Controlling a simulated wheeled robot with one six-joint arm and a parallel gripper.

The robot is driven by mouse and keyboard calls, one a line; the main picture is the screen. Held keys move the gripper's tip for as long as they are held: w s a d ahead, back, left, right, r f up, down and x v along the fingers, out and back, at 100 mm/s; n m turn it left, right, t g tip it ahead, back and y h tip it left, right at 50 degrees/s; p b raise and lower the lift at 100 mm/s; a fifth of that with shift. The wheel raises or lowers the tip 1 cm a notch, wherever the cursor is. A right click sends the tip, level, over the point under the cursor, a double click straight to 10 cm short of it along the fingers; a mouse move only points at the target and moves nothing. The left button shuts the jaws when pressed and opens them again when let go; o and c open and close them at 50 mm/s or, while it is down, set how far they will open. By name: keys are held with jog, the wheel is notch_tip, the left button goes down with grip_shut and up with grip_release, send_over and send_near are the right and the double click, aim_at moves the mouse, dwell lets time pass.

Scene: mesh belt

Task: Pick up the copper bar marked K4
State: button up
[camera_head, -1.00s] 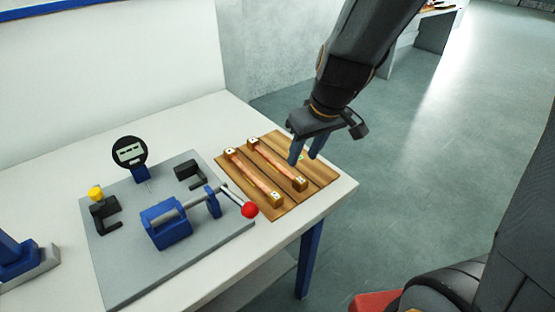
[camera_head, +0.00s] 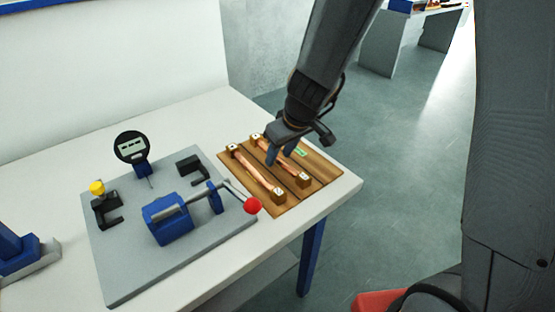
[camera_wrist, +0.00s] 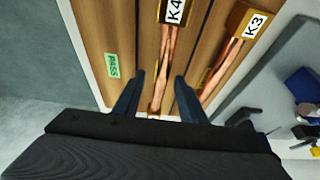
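The copper bar marked K4 (camera_wrist: 167,55) lies on a wooden board (camera_wrist: 138,25), its K4 label readable in the wrist view. In the head view it is the right-hand bar (camera_head: 288,168) of two. My gripper (camera_wrist: 160,76) is open, with one blue finger on each side of the K4 bar's line in the wrist view. In the head view the gripper (camera_head: 273,156) hangs over that bar's far part and hides some of it. I cannot tell whether the fingertips are above the bar or down beside it.
A similar copper bar marked K3 (camera_wrist: 224,64) lies parallel beside K4. A green PASS label (camera_wrist: 113,66) is on the board. A grey plate (camera_head: 130,275) with a dial gauge (camera_head: 131,148) and a blue clamp (camera_head: 167,222) with red-knobbed lever stands left.

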grip_shut()
dwell(0.5)
